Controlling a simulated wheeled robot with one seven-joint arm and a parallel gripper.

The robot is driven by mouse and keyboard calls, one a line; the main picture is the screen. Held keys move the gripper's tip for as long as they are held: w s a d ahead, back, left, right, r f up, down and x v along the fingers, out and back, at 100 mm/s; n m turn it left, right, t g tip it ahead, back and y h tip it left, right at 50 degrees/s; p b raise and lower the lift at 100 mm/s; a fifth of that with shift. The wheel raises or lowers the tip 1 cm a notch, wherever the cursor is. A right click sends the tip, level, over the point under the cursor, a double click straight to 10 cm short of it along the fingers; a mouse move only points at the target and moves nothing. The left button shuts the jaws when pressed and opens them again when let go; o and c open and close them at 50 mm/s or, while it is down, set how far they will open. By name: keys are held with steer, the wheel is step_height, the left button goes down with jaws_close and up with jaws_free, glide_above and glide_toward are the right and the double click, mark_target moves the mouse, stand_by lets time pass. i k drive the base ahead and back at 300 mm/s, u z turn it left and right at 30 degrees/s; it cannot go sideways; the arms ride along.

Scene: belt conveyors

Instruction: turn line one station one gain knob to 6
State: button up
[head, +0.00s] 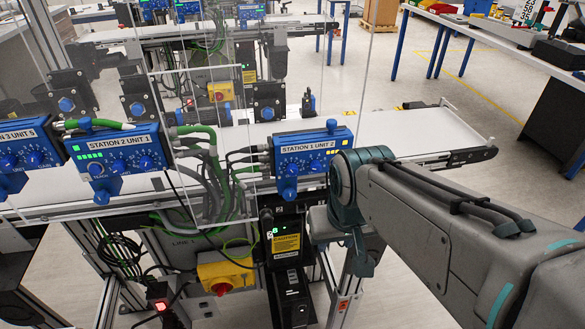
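A blue control box labelled STATION 1 UNIT 2 (308,143) is mounted at the front edge of the near conveyor, in the middle of the head view. It has small blue knobs (315,165) on its face and a row of yellow lights. The knob names and settings are too small to read. My arm (415,215) reaches in from the right, and its teal-and-grey joint (345,190) is just right of this box. I cannot make out my gripper's fingers.
Green and black cables (205,165) run between boxes. A yellow switch box (222,275) is below. The conveyor belt (420,132) is bare at right.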

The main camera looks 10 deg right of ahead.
mark_target(291, 169)
steer(key=k, duration=0.8)
steer(key=z, duration=1.5)
steer(key=i, duration=1.2)
steer(key=u, duration=2.2)
